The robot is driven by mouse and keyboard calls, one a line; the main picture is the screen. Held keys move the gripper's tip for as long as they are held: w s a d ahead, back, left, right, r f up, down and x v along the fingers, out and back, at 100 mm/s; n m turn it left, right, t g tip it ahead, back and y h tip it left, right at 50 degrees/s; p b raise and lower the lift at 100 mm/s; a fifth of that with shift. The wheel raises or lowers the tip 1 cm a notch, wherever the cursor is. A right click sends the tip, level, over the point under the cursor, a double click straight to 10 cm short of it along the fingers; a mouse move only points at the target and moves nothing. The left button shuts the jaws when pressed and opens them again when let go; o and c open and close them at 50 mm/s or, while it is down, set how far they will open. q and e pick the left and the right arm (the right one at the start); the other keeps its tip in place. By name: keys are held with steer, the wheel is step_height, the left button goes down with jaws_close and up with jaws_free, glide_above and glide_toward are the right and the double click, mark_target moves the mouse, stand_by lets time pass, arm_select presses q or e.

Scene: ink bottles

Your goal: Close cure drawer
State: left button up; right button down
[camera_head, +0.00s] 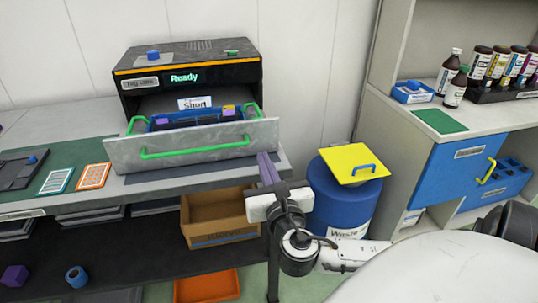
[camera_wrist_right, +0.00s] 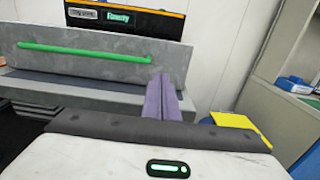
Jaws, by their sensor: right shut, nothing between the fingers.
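The cure drawer (camera_head: 200,142) is a grey tray with a wide front panel and a green handle, pulled out of the black curing unit (camera_head: 190,75). Its front also fills much of the right wrist view (camera_wrist_right: 100,66). Inside it are a blue-edged rack and small purple and yellow pieces, partly hidden by the front panel. My right gripper (camera_head: 268,168) is shut and empty, its purple fingers by the right end of the drawer front. The fingers (camera_wrist_right: 160,88) overlap the panel's right part in the wrist view; I cannot tell if they touch. My left gripper is not in view.
A blue waste bin (camera_head: 340,197) with a yellow lid (camera_head: 352,163) stands right of my gripper. A cardboard box (camera_head: 218,215) sits under the bench. Orange and blue cards lie left of the drawer. A shelf with bottles and a blue cabinet drawer (camera_head: 455,172) are at right.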

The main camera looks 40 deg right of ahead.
mark_target(256, 139)
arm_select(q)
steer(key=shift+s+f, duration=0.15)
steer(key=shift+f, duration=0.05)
arm_select(e)
steer(key=x, duration=0.6)
steer(key=shift+w+d, duration=0.15)
steer(key=shift+w, duration=0.15)
